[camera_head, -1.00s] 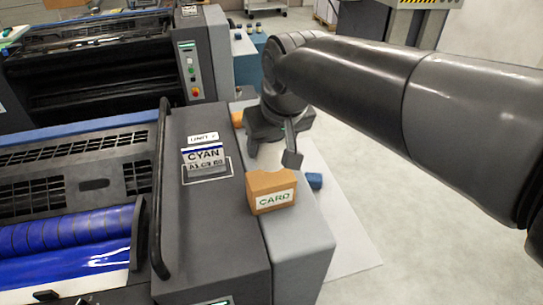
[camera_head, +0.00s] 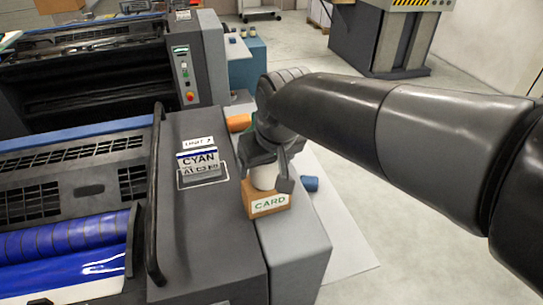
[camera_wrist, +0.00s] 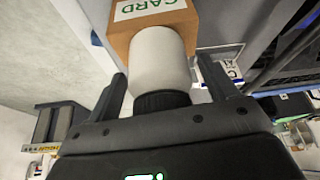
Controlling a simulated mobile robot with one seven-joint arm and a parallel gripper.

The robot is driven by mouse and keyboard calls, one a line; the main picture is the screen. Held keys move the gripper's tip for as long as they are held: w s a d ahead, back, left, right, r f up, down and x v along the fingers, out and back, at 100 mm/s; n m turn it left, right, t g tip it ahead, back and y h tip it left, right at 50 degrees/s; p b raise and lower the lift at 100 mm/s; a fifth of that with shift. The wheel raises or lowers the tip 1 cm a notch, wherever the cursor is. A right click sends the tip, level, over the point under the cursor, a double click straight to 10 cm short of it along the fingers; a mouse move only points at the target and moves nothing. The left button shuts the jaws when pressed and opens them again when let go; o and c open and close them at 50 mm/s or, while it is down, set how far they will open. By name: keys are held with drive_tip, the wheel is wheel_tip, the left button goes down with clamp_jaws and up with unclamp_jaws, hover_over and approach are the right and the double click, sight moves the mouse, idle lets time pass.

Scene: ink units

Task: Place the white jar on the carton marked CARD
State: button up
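The white jar (camera_head: 264,178) stands upright at the carton marked CARD (camera_head: 268,206) and appears to rest on its top. In the wrist view the jar (camera_wrist: 160,58) has its black lid toward my gripper, and the carton (camera_wrist: 119,38) is beyond its base. My gripper (camera_head: 266,172) is around the jar from above and behind. In the wrist view its fingers stand on both sides of the jar, with a visible gap on each side, so it looks open. The arm and gripper hide the upper part of the jar in the head view.
The carton is on a grey ledge (camera_head: 297,255) beside the dark press unit with the CYAN sign (camera_head: 198,163). An orange object (camera_head: 238,123) lies behind, and a blue one (camera_head: 310,184) lies to the right. The floor to the right is clear.

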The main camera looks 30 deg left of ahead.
drive_tip(key=v, duration=1.2)
drive_tip(key=shift+r, duration=0.2)
drive_tip(key=shift+w, duration=0.1)
drive_tip(key=w+d+f+m+t, duration=0.1)
drive_tip(key=w+d+f+m, duration=0.2)
drive_tip(key=d, duration=0.9)
drive_tip(key=s+d+f+m+t+h, duration=0.1)
drive_tip(key=d+f+m, duration=0.3)
drive_tip(key=d, duration=0.7)
drive_tip(key=s+d+f+m+h, duration=0.2)
drive_tip(key=d+f, duration=0.4)
drive_tip(key=d, duration=0.5)
drive_tip(key=shift+s+d+f+m+t+h, duration=0.25)
drive_tip(key=shift+s+d+m+t+h, duration=0.15)
drive_tip(key=shift+s+m, duration=0.45)
